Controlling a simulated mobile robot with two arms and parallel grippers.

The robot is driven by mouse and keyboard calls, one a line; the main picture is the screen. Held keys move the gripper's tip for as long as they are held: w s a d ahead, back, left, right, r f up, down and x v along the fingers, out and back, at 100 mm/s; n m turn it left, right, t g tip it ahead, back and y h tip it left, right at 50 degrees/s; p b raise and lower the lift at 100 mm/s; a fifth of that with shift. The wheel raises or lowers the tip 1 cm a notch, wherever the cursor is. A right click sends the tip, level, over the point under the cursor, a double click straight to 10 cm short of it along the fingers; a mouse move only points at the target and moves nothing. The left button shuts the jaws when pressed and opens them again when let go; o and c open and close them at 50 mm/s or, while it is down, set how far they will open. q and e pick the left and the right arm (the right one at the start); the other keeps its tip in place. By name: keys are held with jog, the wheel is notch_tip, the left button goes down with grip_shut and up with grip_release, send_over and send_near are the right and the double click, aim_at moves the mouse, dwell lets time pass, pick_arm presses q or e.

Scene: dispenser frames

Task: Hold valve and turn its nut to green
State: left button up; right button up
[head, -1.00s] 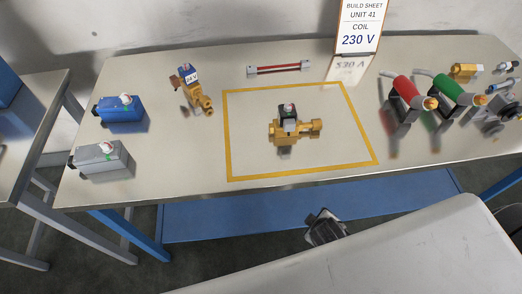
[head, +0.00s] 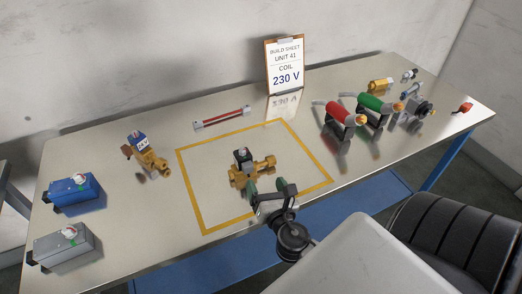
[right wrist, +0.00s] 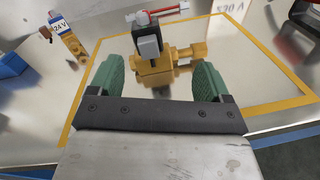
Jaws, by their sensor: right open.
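The brass valve (head: 262,167) lies inside the yellow taped square on the table, with a black coil (head: 243,158) standing on it. In the right wrist view the brass body (right wrist: 160,72) shows between and just beyond the fingers; contact cannot be told. My left gripper is not in view.
A 24 V valve (head: 148,158), blue box (head: 76,192) and grey box (head: 64,244) stand left. A red-striped bar (head: 222,117) and a 230 V build sheet (head: 285,68) are behind. Red (head: 339,113) and green (head: 373,103) tools and fittings stand right.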

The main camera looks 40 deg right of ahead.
aim_at(246, 161)
jog(key=n, duration=0.2)
jog(key=w+a+n+y, duration=0.1)
jog(key=shift+f+n+t, duration=0.15)
jog(key=shift+n+t, duration=0.25)
jog(key=shift+w+y, duration=0.25)
jog(key=shift+y, duration=0.15)
jog(key=p+x, duration=0.2)
jog(key=x, duration=0.8)
jog(key=shift+w+d, duration=0.1)
jog(key=shift+d, duration=0.05)
jog(key=c, duration=1.3)
jog(key=shift+c, duration=0.2)
